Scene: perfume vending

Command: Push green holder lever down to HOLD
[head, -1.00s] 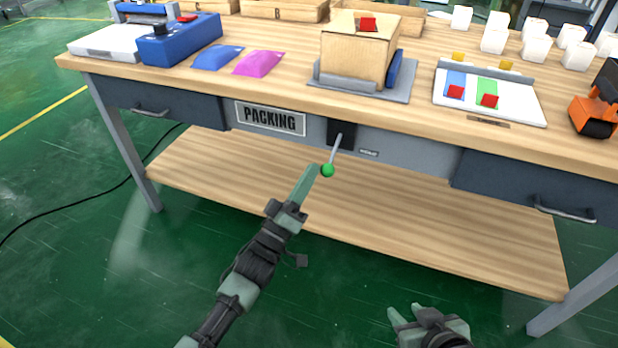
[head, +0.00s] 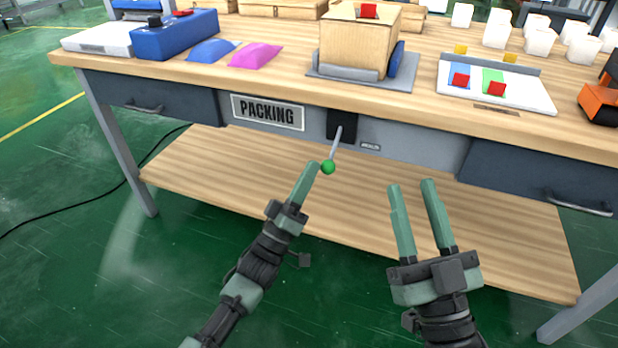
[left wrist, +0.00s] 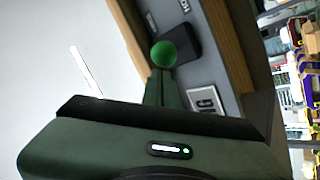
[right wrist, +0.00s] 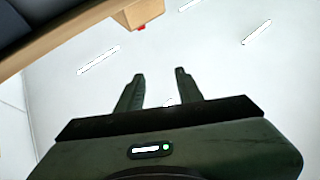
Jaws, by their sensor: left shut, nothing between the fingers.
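The holder lever is a thin grey rod with a green ball knob (head: 328,167). It slants down and toward me from a black bracket (head: 341,124) on the front of the packing table. My left gripper (head: 314,165) is shut and empty, its tips right beside the knob on its left. In the left wrist view the green knob (left wrist: 163,54) shows just past the closed fingertips. I cannot tell if they touch. My right gripper (head: 411,185) is open and empty, to the right of the lever and in front of the lower shelf.
A cardboard box (head: 358,45) sits in a grey holder plate on the tabletop above the lever. A PACKING sign (head: 268,111) is left of the bracket. A wooden lower shelf (head: 230,190) lies below. Drawers with handles flank the lever.

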